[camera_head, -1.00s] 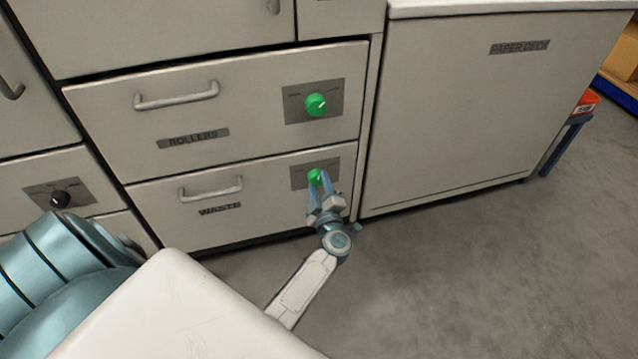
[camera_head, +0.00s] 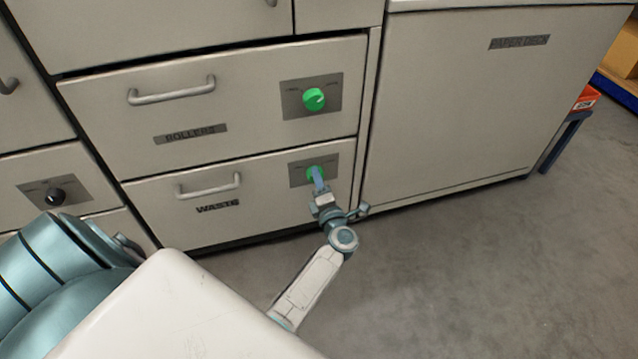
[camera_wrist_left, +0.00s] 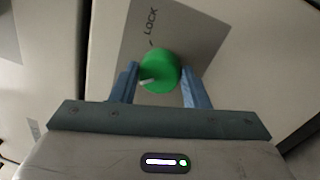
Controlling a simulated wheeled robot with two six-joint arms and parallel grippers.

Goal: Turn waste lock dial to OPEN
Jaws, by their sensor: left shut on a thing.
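The waste lock dial (camera_head: 314,171) is a green knob on a grey plate (camera_head: 345,168) at the right of the WASTE drawer (camera_head: 265,200). My left gripper (camera_head: 319,182) is shut on it, fingers on either side. In the left wrist view the green dial (camera_wrist_left: 161,72) sits between the two blue fingers (camera_wrist_left: 160,86). The LOCK label and its tick are above the dial there. The dial's white pointer mark shows at its left side, away from the LOCK tick. The OPEN label cannot be read. My right gripper is out of view.
A ROLLERS drawer (camera_head: 220,110) with a similar green dial (camera_head: 314,99) is just above. A black dial (camera_head: 55,196) is on a cabinet at the left. The PAPER DECK cabinet (camera_head: 480,110) stands at the right. The floor (camera_head: 480,280) in front is clear.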

